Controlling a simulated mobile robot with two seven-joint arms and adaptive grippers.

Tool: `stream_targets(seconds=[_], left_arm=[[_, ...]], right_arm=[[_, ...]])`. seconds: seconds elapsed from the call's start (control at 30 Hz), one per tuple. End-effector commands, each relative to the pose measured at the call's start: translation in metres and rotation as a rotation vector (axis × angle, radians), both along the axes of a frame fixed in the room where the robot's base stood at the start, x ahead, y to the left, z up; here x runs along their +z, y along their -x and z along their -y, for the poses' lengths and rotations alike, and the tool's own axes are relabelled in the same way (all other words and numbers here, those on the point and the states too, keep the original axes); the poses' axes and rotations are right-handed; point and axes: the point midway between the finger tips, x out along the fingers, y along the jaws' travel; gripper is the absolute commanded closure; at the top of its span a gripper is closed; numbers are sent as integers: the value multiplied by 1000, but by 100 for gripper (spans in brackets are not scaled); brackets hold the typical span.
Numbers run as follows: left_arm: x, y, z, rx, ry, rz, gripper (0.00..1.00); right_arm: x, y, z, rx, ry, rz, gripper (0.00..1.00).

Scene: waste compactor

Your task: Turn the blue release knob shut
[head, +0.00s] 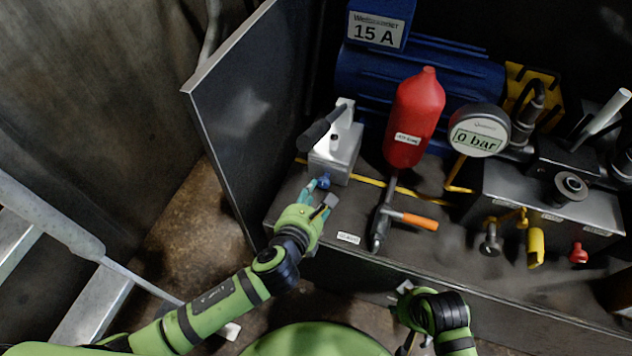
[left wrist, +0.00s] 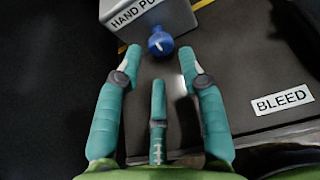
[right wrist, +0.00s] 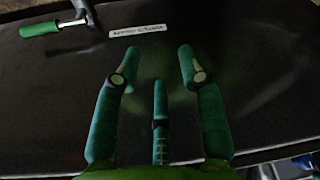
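The blue release knob (head: 323,181) sits at the lower front of the grey hand pump (head: 337,150), on the left of the bench. It also shows in the left wrist view (left wrist: 160,42), with a pale mark on its face. My left gripper (head: 322,196) is close in front of the knob. In the left wrist view its teal fingers (left wrist: 157,68) are spread apart, with the knob just beyond the tips and nothing between them. My right gripper (right wrist: 158,58) is open and empty, low at the bench's front face.
A black lever (head: 322,125) rises from the pump. A red bottle (head: 414,118), an orange-handled valve (head: 412,220) and a gauge reading 0 bar (head: 479,131) stand to the right. A dark panel (head: 255,115) bounds the left side. A BLEED label (left wrist: 282,99) lies on the bench.

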Motion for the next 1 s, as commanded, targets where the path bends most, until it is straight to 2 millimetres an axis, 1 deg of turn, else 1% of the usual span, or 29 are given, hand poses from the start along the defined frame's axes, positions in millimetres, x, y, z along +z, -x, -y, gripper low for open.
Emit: stream_targets(seconds=[0.03, 0.2, 0.4, 0.53, 0.77, 0.8, 0.87, 0.9, 1.0], left_arm=[[-5, -7, 2, 1, 2, 1, 60], [-14, -28, 8, 1, 2, 0, 60], [-20, -43, 13, 0, 2, 0, 60], [-21, -46, 14, 1, 1, -1, 60], [-20, -47, 14, 0, 2, -1, 60], [-21, -47, 14, 0, 2, -1, 68], [-21, -47, 14, 0, 2, -1, 92], [-20, -47, 14, 0, 2, -1, 100], [-20, -47, 14, 0, 2, 0, 100]], right_arm=[[4, -1, 0, -1, -1, 8, 60], [27, 0, 1, -2, 0, 20, 60], [46, 3, 2, -5, -1, 31, 60], [51, 4, 2, -5, 0, 33, 60], [53, 4, 2, -5, 0, 33, 60], [53, 4, 2, -5, 0, 33, 60], [53, 4, 2, -5, 0, 33, 60], [53, 4, 2, -5, 0, 33, 60], [53, 4, 2, -5, 0, 33, 60]])
